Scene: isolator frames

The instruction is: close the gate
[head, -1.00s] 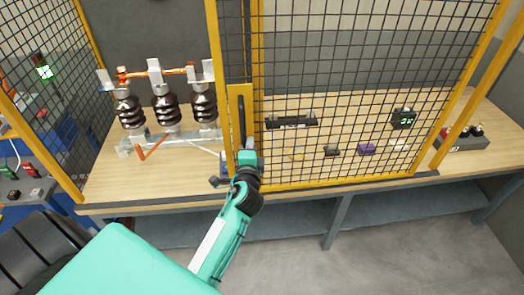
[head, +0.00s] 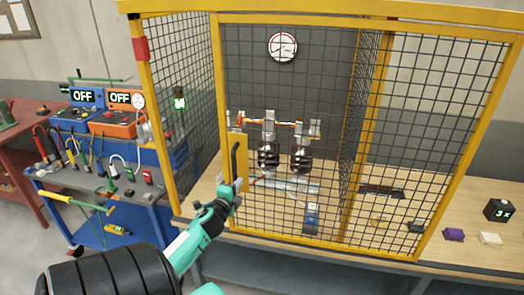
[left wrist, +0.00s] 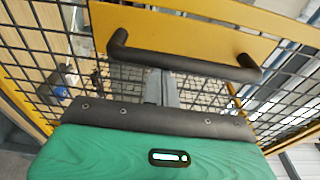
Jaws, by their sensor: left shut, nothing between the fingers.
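The gate is a black mesh panel in a yellow frame (head: 222,72). It stands across the front of the cage, over most of the insulators (head: 268,158). A gap shows between its left edge and the yellow corner post (head: 160,130). The black handle (head: 236,157) is on a yellow plate at the gate's left edge; in the left wrist view the handle (left wrist: 190,60) crosses the picture. My left gripper (head: 232,190) is shut and empty at the handle's lower end. Its grey fingers (left wrist: 162,88) reach the bar; contact is unclear. My right gripper is out of view.
A blue tool cart (head: 115,220) with pliers and boxes reading OFF stands left of the cage. A red block (head: 141,48) is on the corner post. Small items and a black display (head: 499,210) lie on the wooden bench at right.

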